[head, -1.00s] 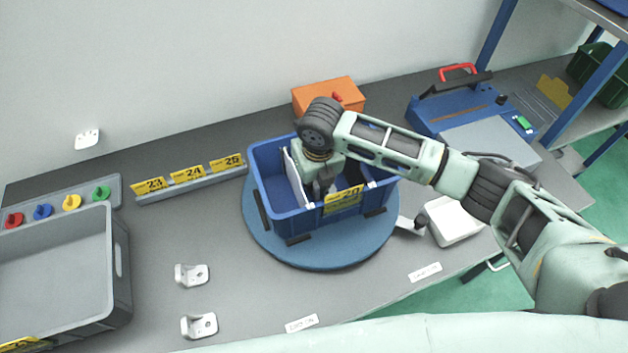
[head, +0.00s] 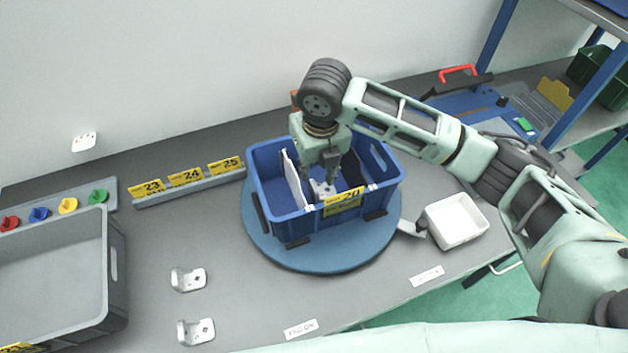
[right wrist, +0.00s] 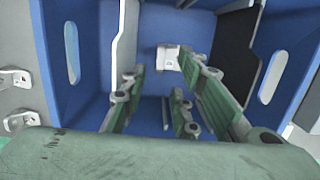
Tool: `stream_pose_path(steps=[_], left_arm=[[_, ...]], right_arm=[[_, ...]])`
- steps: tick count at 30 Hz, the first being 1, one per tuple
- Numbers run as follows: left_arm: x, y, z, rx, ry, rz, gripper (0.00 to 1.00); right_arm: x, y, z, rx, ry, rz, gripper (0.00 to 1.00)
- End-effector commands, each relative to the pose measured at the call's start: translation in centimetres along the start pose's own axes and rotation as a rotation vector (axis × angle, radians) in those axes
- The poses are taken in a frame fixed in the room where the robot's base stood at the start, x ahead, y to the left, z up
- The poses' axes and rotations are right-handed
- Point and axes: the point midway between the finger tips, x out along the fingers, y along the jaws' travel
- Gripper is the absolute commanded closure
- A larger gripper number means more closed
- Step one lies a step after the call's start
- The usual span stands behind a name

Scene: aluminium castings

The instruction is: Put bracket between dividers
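The blue bin (head: 270,205) with a yellow "20" label stands on a round blue turntable (head: 300,258). A white divider (head: 292,180) stands in its left part; it also shows in the right wrist view (right wrist: 124,45), with a dark-faced divider (right wrist: 238,50) on the right. A pale bracket (head: 322,190) lies inside the bin between the dividers; the right wrist view shows it on the blue floor (right wrist: 167,58). My right gripper (head: 320,176) points down over it, fingers spread and apart from the bracket (right wrist: 163,68). My left gripper is out of view.
Two more brackets (head: 189,279) (head: 196,331) lie on the grey table left of the turntable. A grey tray (head: 117,262) is at far left, a white tray (head: 455,220) at right. A label rail (head: 190,187) runs behind.

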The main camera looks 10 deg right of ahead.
Motion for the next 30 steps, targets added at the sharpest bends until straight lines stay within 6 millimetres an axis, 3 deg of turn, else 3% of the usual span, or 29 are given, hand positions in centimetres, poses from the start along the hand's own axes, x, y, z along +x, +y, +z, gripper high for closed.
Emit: stream_pose_path(steps=[3,9,26,30], left_arm=[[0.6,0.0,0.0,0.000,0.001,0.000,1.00],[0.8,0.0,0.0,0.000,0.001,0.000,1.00],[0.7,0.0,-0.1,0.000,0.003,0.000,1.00],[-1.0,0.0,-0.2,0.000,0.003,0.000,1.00]], right_arm=[[-2.0,0.0,0.0,0.000,-0.002,0.000,0.72],[-3.9,0.0,0.0,-0.001,0.000,-0.001,0.72],[-4.2,0.0,0.0,0.000,0.001,-0.001,0.72],[-5.9,0.0,0.2,0.000,0.001,-0.001,0.72]])
